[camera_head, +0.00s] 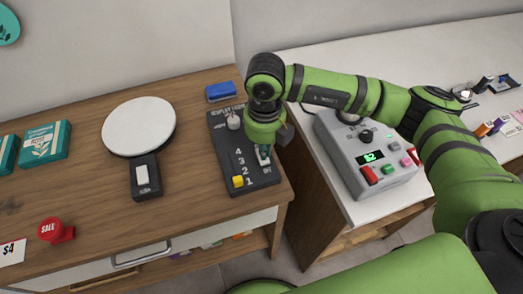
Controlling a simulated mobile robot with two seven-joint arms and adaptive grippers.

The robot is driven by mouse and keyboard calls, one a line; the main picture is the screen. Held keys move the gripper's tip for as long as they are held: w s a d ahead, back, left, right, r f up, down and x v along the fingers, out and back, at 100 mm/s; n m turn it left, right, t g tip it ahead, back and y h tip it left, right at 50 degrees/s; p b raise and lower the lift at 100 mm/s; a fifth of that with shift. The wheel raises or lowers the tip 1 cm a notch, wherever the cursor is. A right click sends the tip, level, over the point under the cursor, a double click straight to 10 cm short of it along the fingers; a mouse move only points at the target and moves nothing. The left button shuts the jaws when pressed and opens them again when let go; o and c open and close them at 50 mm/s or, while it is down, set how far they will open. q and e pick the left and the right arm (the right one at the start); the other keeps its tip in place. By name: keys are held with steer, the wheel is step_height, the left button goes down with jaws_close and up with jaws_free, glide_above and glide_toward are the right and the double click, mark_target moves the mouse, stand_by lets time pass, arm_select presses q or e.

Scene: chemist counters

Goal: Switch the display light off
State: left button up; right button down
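The dark control panel (226,153) lies on the wooden counter, with lettering that seems to read "DISPLAY LIGHT" along its far edge. It has a pale round knob (234,122), a yellow slider (238,182) near the 1 of a scale marked 1 to 4, and a white switch (266,162) above the word OFF. My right gripper (264,152) points down over the panel's right side, at or just above the white switch. Its fingers are small and partly hidden by the wrist, so contact and opening are unclear. My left gripper is out of view.
A round white plate on a dark base (139,127) stands left of the panel, with a blue block (220,91) behind it. A grey device with buttons (355,151) sits on the white counter to the right. A red SALE button (50,230) is at front left.

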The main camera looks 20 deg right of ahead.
steer(key=shift+r+p, duration=1.2)
steer(key=shift+r, duration=1.45)
steer(key=shift+s+f, duration=0.15)
